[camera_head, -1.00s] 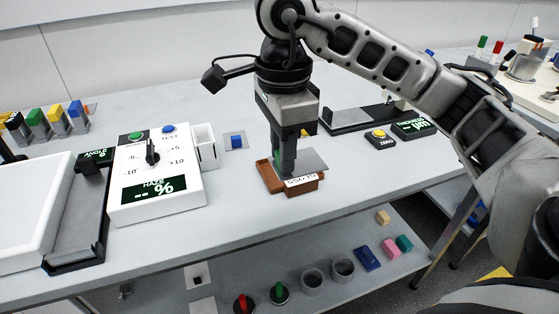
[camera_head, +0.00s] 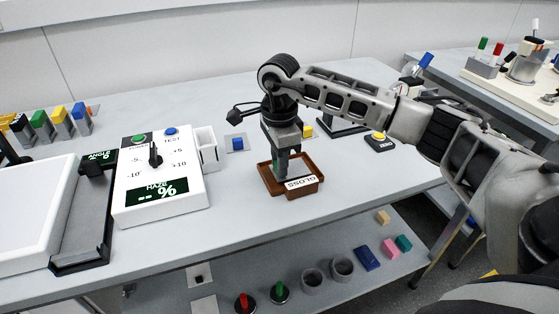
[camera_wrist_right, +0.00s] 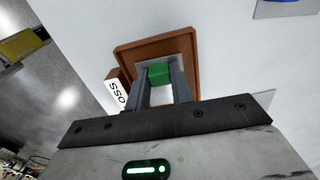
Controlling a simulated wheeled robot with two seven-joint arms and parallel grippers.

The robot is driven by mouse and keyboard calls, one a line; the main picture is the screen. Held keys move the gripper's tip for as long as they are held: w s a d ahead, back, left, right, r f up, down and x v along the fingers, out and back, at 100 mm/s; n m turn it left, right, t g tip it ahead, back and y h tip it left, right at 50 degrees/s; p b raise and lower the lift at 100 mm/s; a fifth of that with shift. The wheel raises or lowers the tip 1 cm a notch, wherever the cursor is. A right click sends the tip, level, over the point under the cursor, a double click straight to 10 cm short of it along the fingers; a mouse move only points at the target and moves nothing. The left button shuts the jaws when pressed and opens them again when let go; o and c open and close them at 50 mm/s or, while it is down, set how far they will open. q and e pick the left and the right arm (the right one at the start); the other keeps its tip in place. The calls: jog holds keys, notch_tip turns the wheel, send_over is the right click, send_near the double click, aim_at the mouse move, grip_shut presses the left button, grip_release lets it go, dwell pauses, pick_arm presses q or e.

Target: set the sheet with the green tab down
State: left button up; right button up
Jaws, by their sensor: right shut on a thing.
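My right gripper (camera_head: 284,172) is shut on the green tab (camera_wrist_right: 160,73), which sits between its two fingertips in the right wrist view. The fingers reach down over the brown tray (camera_head: 265,178) labelled GLOSS; its rim also shows in the wrist view (camera_wrist_right: 150,43). A pale strip between the fingers may be the sheet, but most of it is hidden. I cannot tell whether the sheet touches the tray floor. My left gripper is not in view.
The white HAZE box (camera_head: 160,205) with knob and buttons stands left of the tray. Table in front of the tray is clear; a lower shelf holds several small parts.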

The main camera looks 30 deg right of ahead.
jog(key=shift+f, duration=0.65)
jog(key=o, duration=0.9)
jog(key=shift+o, duration=0.2)
jog(key=shift+r, duration=0.2)
notch_tip(320, 180, up, 12)
jog(key=b, duration=0.1)
